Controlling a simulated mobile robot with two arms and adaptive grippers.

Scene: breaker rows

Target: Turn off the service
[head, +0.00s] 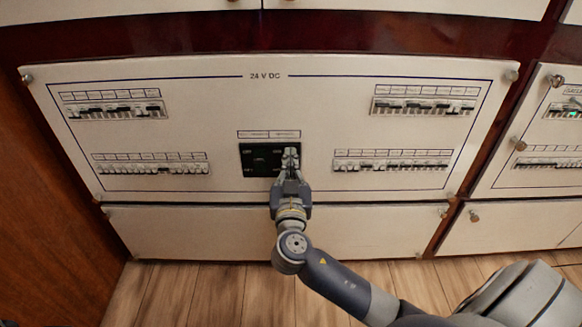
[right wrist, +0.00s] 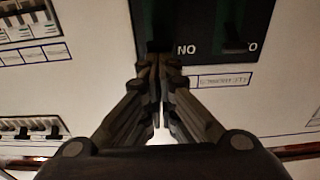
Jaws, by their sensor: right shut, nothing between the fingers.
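The white 24 V DC panel (head: 230,120) carries a dark switch unit (head: 257,160) at its middle. The unit also shows in the right wrist view (right wrist: 215,20), with a black lever (right wrist: 236,46) and printed letters beside it. My right gripper (head: 291,158) is shut and empty, its fingertips over the right part of this unit. In the right wrist view its closed fingertips (right wrist: 159,62) are at the unit's lower edge, by another dark lever; I cannot tell whether they touch it. The gripper hides part of the unit. My left gripper is not in view.
Breaker rows sit at upper left (head: 112,106), lower left (head: 152,164), upper right (head: 423,102) and lower right (head: 392,161). Small knobs stick out at the panel corners. Another panel (head: 545,140) stands at right. A wooden wall (head: 45,200) is at left; the floor is clear at left.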

